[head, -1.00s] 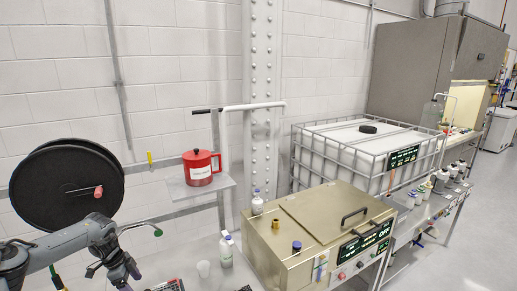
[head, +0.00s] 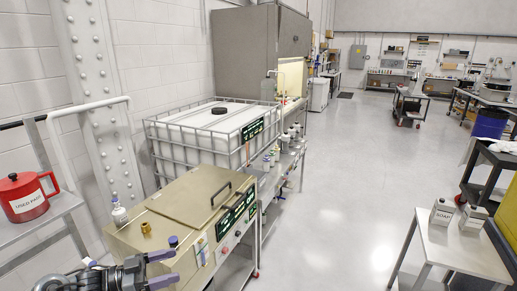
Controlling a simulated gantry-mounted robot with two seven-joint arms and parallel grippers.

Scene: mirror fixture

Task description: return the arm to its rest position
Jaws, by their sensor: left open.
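My left gripper (head: 168,268) shows at the bottom left of the head view, a dark wrist with two purple-tipped fingers. The fingers are apart and point right, with nothing seen between them. It appears in front of the near left corner of the brass-coloured tank (head: 185,205); the exact gap to the tank cannot be told. The rest of my left arm is mostly cut off by the bottom edge. My right arm and gripper are not in view.
A white bottle (head: 119,214) stands on the tank. A caged white container (head: 205,133) is behind. Soap bottles (head: 442,211) stand on a small table (head: 450,250) at right. The floor (head: 340,190) between is clear.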

